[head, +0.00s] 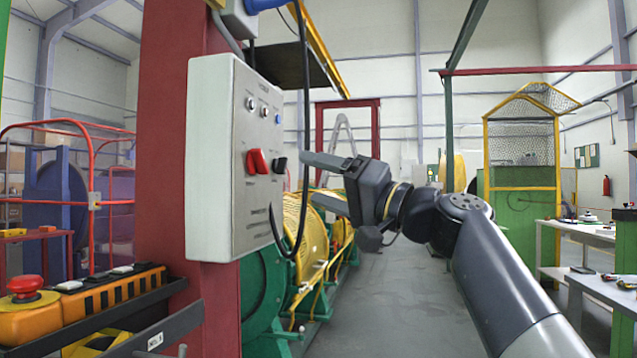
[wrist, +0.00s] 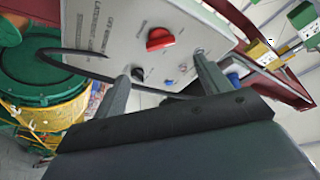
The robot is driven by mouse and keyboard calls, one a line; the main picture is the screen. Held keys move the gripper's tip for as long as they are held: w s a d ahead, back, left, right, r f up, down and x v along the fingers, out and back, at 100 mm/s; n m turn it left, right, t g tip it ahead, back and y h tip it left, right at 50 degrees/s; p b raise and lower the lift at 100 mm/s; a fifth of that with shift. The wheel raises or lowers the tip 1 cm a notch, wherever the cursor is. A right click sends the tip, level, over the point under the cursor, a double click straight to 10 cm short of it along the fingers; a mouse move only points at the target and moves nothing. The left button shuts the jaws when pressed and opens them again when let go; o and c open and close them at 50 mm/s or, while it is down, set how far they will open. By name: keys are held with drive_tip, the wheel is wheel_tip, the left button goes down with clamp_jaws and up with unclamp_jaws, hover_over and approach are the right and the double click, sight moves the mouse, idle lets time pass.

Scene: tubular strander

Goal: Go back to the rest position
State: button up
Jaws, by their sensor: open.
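My gripper (head: 318,180) is open and empty in the head view, to the right of a light grey control box (head: 217,160) on a red column. Its fingers point left towards the box's panel face. The panel carries a red knob (head: 257,162), a black knob (head: 280,165) and several small buttons. In the wrist view, the two fingers of my gripper (wrist: 160,80) stand apart, with the red knob (wrist: 160,39) showing between them. I cannot tell whether a fingertip touches the panel.
A black cable (head: 303,120) hangs in front of the panel, close to my gripper. The red column (head: 165,130) stands behind the box. Yellow and green machinery (head: 300,225) lies beyond. An orange pendant with a red emergency button (head: 28,287) is at lower left. The aisle floor (head: 395,300) is clear.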

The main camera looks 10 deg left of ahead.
sight(264, 164)
drive_tip(key=p+x, duration=0.3)
drive_tip(key=x, duration=0.8)
drive_tip(key=shift+r, duration=0.15)
drive_tip(key=shift+s+d, duration=0.1)
